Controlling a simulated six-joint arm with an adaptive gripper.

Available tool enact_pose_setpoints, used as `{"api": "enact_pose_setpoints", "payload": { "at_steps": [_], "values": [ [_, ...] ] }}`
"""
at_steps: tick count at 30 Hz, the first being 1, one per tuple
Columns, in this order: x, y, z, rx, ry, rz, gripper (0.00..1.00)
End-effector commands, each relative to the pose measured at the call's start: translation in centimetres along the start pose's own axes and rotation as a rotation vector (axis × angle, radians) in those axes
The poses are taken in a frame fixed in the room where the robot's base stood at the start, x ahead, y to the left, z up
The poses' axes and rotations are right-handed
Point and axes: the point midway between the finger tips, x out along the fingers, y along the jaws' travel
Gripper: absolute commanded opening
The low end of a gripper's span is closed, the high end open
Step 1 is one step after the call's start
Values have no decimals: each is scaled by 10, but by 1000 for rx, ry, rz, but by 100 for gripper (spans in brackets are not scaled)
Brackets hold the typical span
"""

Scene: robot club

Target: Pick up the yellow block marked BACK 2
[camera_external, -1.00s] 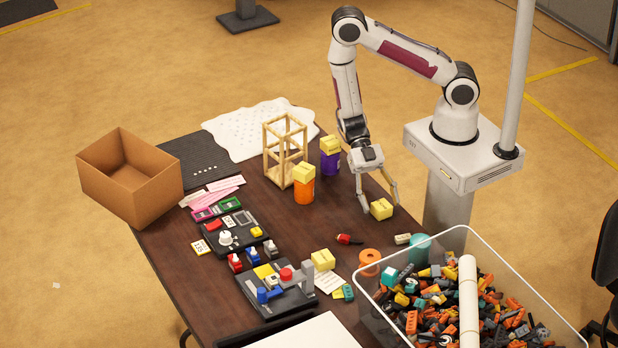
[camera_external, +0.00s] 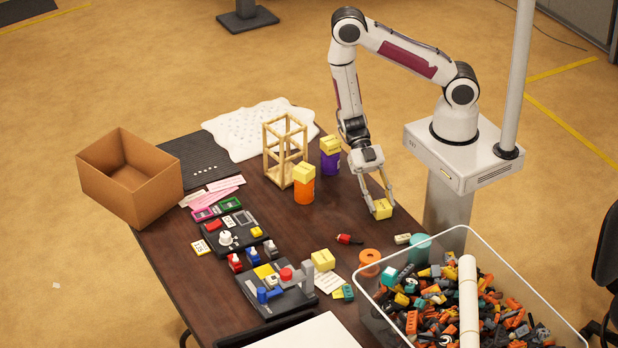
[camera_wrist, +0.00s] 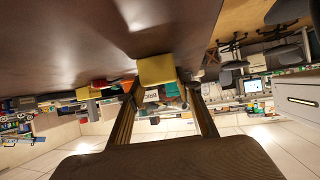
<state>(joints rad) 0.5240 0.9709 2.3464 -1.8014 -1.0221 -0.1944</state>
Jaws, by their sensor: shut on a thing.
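A yellow block (camera_external: 382,209) sits on the brown table near its right edge, close to my base. My gripper (camera_external: 382,204) points down at it with its fingers closed on the block's sides. In the wrist view the same yellow block (camera_wrist: 157,70) sits between the two fingertips of my gripper (camera_wrist: 160,82). I cannot read any marking on this block. Other yellow blocks stand on an orange container (camera_external: 304,174), on a purple container (camera_external: 330,146), and near the black device at the table's front (camera_external: 323,260).
A clear bin (camera_external: 400,335) full of coloured bricks stands at the front right. A wooden frame (camera_external: 285,150) stands behind the orange container. A red and black object (camera_external: 348,239) lies in front of my gripper. A cardboard box (camera_external: 130,178) is at the left.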

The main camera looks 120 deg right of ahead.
Motion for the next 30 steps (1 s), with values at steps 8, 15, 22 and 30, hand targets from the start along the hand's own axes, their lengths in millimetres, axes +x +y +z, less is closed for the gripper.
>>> {"api": "enact_pose_setpoints", "payload": {
  "at_steps": [8,15,22,30],
  "values": [
    [-1,0,-2,0,-1,1,12],
    [-7,1,-12,-3,-1,1,12],
    [-16,1,-30,-3,0,2,12],
    [-30,1,-55,-2,-1,2,12]
  ]
}}
